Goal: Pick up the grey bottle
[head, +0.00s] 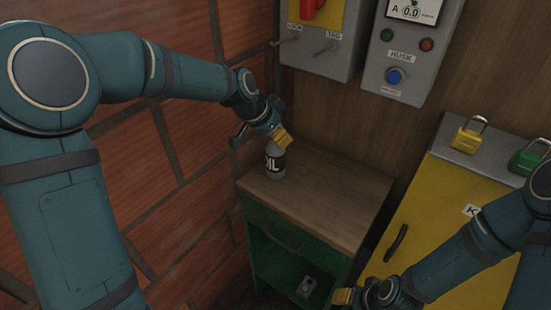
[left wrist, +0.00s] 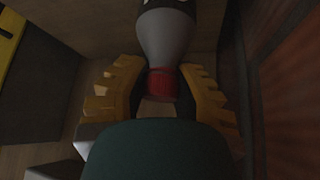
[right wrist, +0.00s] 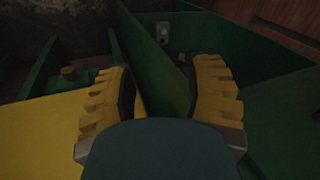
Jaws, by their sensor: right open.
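The grey bottle (head: 275,164) with dark lettering stands upright on the wooden top of a small green cabinet (head: 322,193). My left gripper (head: 278,134) is at the bottle's upper end and hides part of it. In the left wrist view the bottle's grey body (left wrist: 166,38) and red cap (left wrist: 162,84) lie between the spread yellow fingers, with gaps beside the cap. The left gripper looks open. My right gripper (head: 343,296) is low in front of the cabinet. In the right wrist view its fingers (right wrist: 165,95) are apart, with the edge of a green panel between them.
A brick wall (head: 175,140) stands close on the left. Grey control boxes (head: 405,50) hang above the cabinet. A yellow cabinet (head: 430,195) with a yellow padlock (head: 468,137) and a green padlock (head: 530,158) is at right. The wooden top right of the bottle is clear.

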